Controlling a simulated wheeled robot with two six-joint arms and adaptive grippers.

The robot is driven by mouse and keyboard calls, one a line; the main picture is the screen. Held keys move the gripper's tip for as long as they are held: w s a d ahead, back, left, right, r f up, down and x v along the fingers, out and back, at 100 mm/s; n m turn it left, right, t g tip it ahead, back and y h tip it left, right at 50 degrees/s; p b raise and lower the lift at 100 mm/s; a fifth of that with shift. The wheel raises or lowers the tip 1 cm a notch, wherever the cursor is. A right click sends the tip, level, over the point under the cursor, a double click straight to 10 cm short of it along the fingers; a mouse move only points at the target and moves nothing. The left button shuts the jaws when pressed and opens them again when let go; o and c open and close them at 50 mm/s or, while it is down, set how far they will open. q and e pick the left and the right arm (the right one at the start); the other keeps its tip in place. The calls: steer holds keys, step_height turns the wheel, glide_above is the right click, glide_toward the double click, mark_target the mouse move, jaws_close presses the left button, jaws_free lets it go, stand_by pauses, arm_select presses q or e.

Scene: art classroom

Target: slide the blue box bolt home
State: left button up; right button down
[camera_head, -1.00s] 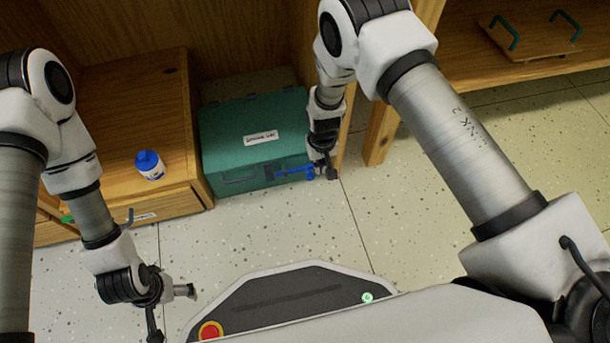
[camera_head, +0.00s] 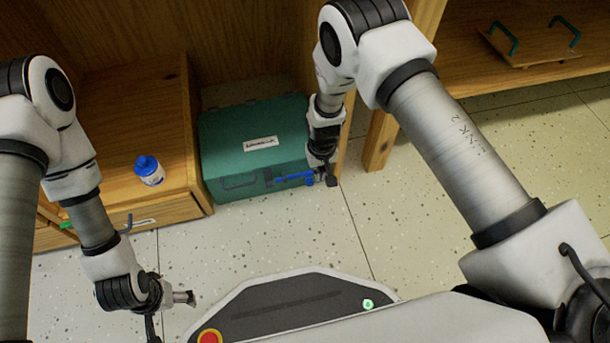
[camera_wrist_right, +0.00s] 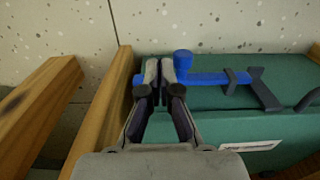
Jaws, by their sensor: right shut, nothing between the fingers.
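The green box (camera_head: 225,140) with a white label stands on the floor beside the wooden cabinet. Its blue bolt (camera_head: 290,180) lies along the front near the right corner. In the right wrist view the bolt's bar (camera_wrist_right: 207,78) runs through a dark bracket (camera_wrist_right: 237,80), with an upright knob (camera_wrist_right: 183,58). My right gripper (camera_head: 325,179) is shut and empty at the bolt's outer end. In the wrist view its fingertips (camera_wrist_right: 160,68) are close beside the knob, over the bar; whether they touch is unclear. My left gripper (camera_head: 172,312) is open and empty above the floor, away from the box.
A white bottle with a blue cap (camera_head: 149,170) stands on the low cabinet (camera_head: 112,125) at left. A wooden post (camera_head: 378,140) rises close to the right of my right gripper. A board with green handles (camera_head: 530,45) lies on the right shelf. The floor in front is clear.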

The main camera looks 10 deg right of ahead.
mark_target(312, 181)
stand_by(0.4)
step_height(312, 181, down, 4)
steer(key=b, duration=0.2)
steer(key=shift+b, duration=0.3)
stand_by(0.3)
steer(key=shift+a, duration=1.65)
steer(key=shift+d, duration=0.15)
steer(key=shift+d+p, duration=0.35)
steer(key=shift+d, duration=0.05)
step_height(312, 181, up, 7)
steer(key=p, duration=0.7)
steer(key=shift+r, duration=0.1)
